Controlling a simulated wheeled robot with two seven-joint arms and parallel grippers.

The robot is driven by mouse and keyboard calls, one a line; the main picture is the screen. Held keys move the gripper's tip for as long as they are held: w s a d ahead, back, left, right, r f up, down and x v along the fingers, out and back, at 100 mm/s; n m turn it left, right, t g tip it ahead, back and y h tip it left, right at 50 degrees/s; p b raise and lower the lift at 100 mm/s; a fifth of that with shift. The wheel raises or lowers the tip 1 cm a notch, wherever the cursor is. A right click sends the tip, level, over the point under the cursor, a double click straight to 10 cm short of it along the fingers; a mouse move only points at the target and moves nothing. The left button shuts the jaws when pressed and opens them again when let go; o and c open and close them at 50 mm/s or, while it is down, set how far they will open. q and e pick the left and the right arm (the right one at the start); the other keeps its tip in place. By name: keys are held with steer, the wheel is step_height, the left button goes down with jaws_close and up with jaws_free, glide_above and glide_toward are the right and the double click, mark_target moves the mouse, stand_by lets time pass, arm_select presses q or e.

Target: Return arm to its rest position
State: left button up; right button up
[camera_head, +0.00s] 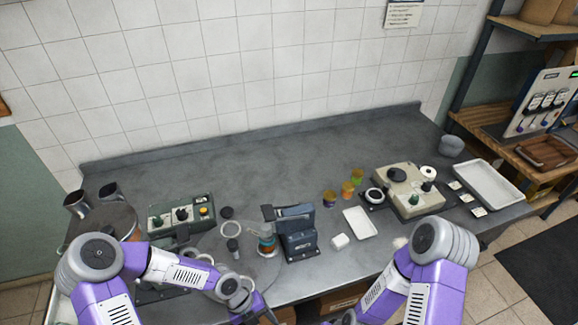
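My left arm comes in from the left and bends at a grey elbow; its forearm runs right and down over the front of the grey workbench (300,160). Its wrist reaches the bottom edge of the picture, and I cannot make out the fingers there. My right arm comes in at the lower right, and its forearm slants down and left to the bottom edge. Its gripper is cut off below the picture. I cannot see whether either gripper holds anything.
A jar with an orange band (266,244) stands beside a dark bench device (297,232). The bench's back middle is clear.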

arm_select(q)
steer(key=s+d+f+n+h+b, duration=0.2)
steer(key=s+d+f+n+b, duration=0.15)
steer(key=f+n, duration=0.55)
steer(key=a+f+n+t+y+b, duration=0.1)
steer(key=f+n+b, duration=0.3)
steer(key=n, duration=0.8)
steer(key=a+f+n+t+y+b, duration=0.1)
steer(key=f+n, duration=0.5)
steer(key=n, duration=0.6)
steer(key=a+t+b, duration=0.1)
steer(key=a+b, duration=0.1)
steer(key=a, duration=0.1)
steer(key=shift+w+a+f+n+t+y+b, duration=0.15)
steer(key=shift+w+a+n+t+y+b, duration=0.15)
steer(key=shift+y+b, duration=0.1)
